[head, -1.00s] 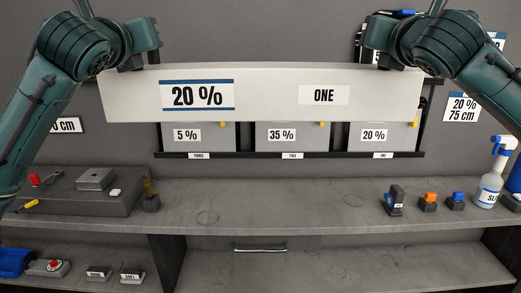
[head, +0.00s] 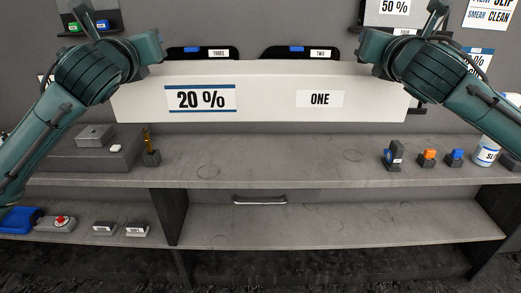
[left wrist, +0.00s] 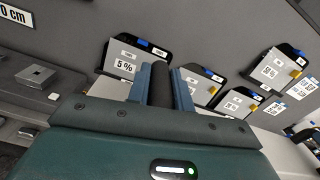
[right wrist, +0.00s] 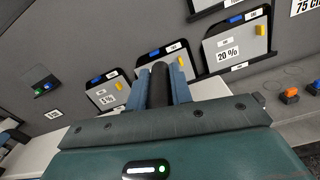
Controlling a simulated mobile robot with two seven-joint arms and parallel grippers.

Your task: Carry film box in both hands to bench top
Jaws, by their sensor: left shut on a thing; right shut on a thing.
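The film box (head: 265,92) is a long white box with a "20 %" label and a "ONE" label on its front. It hangs level in the head view, in front of the back wall and above the bench top (head: 270,160). My left gripper (head: 150,52) is shut on its left end and my right gripper (head: 372,50) is shut on its right end. In the left wrist view the jaws (left wrist: 160,85) close around a dark bar, and the right wrist view shows the same at its jaws (right wrist: 158,85). The box's ends are partly hidden by the grippers.
A grey block (head: 92,137) stands on the bench at left, beside a dark holder (head: 151,150). The bench middle is clear. A lower shelf holds a blue tray (head: 22,220).

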